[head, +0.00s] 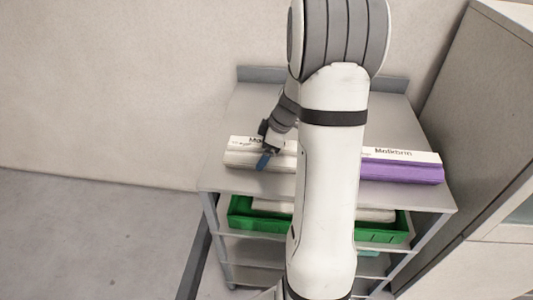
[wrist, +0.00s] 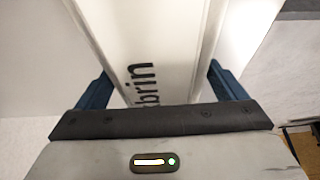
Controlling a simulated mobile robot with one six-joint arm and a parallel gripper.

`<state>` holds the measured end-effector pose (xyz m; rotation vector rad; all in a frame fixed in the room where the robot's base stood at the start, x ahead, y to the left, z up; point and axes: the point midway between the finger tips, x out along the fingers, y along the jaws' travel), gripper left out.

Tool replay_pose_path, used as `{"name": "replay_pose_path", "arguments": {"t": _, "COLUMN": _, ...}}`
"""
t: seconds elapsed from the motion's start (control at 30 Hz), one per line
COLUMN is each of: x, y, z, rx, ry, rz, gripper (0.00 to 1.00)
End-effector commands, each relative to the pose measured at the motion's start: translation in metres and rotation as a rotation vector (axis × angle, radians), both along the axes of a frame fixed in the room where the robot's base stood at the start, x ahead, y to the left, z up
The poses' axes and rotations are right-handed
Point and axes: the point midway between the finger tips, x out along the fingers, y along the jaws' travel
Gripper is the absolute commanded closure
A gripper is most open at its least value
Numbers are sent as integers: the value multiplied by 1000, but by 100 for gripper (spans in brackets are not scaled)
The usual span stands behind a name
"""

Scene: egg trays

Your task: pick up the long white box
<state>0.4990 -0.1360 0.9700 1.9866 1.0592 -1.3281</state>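The long white box (head: 240,158) lies on the top shelf, left of centre, with dark lettering on its upper face. My arm hides its right part in the head view. My gripper (head: 264,156) is at the box, with a blue finger showing at its front side. In the wrist view the white box (wrist: 160,50) runs between the two spread blue fingers of my gripper (wrist: 160,78), one on each side. The fingers are close to its sides; contact is not clear. The box appears to rest on the shelf.
A purple and white box (head: 400,170) lies on the right of the grey top shelf (head: 395,122). A green crate (head: 395,235) with white boxes stands on the shelf below. A grey cabinet (head: 478,90) stands close on the right. The floor at left is clear.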

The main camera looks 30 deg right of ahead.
Motion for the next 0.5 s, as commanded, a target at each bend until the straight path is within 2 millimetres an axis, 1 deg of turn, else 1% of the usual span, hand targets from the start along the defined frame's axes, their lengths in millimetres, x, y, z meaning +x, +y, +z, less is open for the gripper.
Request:
{"name": "replay_pose_path", "arguments": {"t": 0.03, "x": 0, "y": 0, "z": 0, "rx": -1, "ry": -1, "rz": 0, "gripper": 20}}
{"name": "replay_pose_path", "arguments": {"t": 0.07, "x": 0, "y": 0, "z": 0, "rx": -1, "ry": -2, "rz": -1, "gripper": 22}}
{"name": "replay_pose_path", "arguments": {"t": 0.43, "x": 0, "y": -1, "z": 1, "rx": -2, "ry": -2, "rz": -1, "gripper": 52}}
{"name": "replay_pose_path", "arguments": {"t": 0.5, "x": 1, "y": -1, "z": 2, "rx": -3, "ry": -4, "rz": -2, "gripper": 54}}
